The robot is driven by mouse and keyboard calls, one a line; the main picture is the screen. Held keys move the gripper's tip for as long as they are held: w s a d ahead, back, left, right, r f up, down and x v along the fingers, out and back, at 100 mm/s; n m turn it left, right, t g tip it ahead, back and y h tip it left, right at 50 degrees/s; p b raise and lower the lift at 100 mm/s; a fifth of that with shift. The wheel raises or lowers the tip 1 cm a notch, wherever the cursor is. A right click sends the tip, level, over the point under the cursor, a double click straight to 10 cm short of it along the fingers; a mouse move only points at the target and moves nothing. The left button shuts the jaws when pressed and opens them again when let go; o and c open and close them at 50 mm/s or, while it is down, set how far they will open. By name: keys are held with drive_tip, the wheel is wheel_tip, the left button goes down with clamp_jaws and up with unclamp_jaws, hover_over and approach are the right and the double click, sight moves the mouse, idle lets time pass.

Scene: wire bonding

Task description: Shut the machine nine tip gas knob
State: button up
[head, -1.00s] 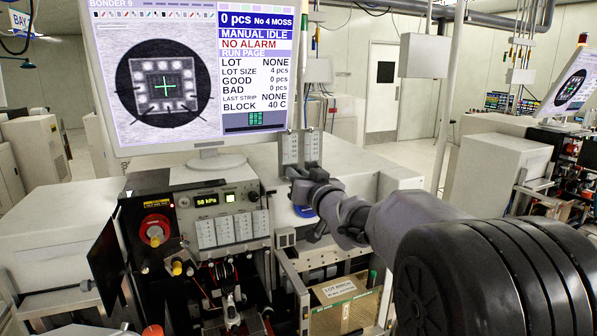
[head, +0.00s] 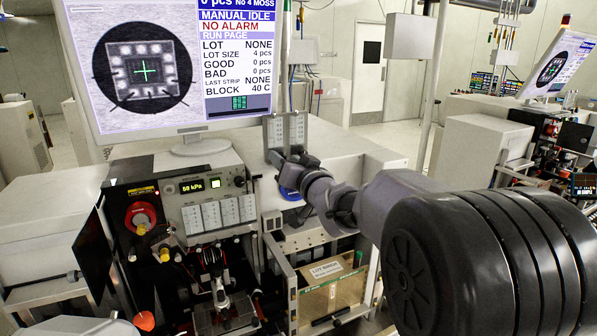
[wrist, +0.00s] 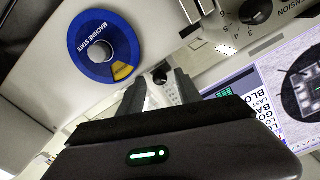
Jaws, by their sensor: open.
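The screen of Bonder 9 (head: 150,72) stands above a front panel with a green pressure readout (head: 192,186). A small black knob (head: 239,181) sits right of the readout. I cannot read which control is the tip gas knob. My gripper (head: 274,156) is in front of the machine's right part, by a blue disc (head: 289,192). In the wrist view, my gripper (wrist: 159,84) is open and empty, its fingers pointing at a panel with a small dark knob (wrist: 160,77), apart from it. The blue disc marked "machine state" (wrist: 88,40) shows left of the fingers.
A dial marked "tension" (wrist: 254,12) is at the wrist view's top right. A box with a paper label (head: 330,295) is below. Another bonder screen (head: 556,68) stands far right.

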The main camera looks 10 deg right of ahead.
drive_tip(key=s+d+p, duration=0.1)
drive_tip(key=s+d, duration=0.2)
drive_tip(key=s, duration=1.3)
drive_tip(key=shift+p, duration=0.3)
